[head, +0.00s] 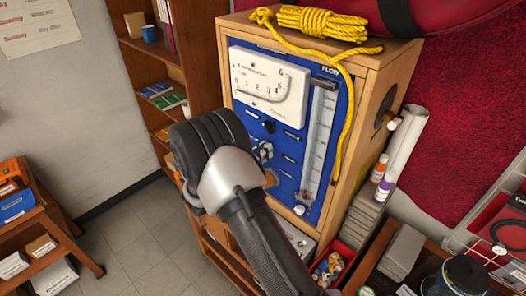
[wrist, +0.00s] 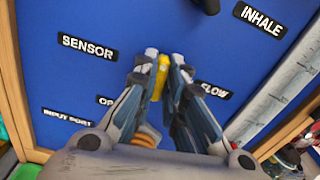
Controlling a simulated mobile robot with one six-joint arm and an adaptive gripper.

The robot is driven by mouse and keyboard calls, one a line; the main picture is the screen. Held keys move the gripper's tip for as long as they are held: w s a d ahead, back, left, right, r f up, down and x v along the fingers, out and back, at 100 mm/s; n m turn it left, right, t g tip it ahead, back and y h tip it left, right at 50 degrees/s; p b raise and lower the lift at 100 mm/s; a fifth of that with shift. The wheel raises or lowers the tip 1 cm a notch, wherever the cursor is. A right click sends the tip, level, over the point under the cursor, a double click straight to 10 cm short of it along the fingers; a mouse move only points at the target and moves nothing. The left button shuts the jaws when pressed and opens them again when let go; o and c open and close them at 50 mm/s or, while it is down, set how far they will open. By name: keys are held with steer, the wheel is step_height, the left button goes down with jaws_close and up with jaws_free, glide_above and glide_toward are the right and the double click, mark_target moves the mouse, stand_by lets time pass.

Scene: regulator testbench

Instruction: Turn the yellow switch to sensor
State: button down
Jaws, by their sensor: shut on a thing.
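The blue testbench panel (head: 318,158) stands in a wooden cabinet in the head view. In the wrist view, the yellow switch (wrist: 161,76) sits on the panel, its visible end pointing up the picture. My gripper (wrist: 163,72) is shut on it, one finger on each side, hiding much of it. The SENSOR label (wrist: 88,46) is up and left of the switch. The FLOW label (wrist: 213,90) is to its right. An OFF label (wrist: 105,101), partly hidden, is at lower left. In the head view my arm covers the switch.
A gauge (head: 268,86) and a clear flow tube (head: 318,140) are on the panel. Yellow rope (head: 320,22) lies on the cabinet and hangs down its front. An orange ring (wrist: 148,135) shows below the switch, partly hidden. A bookshelf (head: 150,55) stands left.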

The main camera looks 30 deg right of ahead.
steer(key=shift+w+n+p, duration=0.1)
steer(key=shift+n+p, duration=1)
steer(key=shift+n, duration=2.5)
steer(key=c, duration=1.7)
jaws_free()
steer(key=shift+o, duration=0.2)
steer(key=shift+a, duration=0.1)
steer(key=v, duration=1.2)
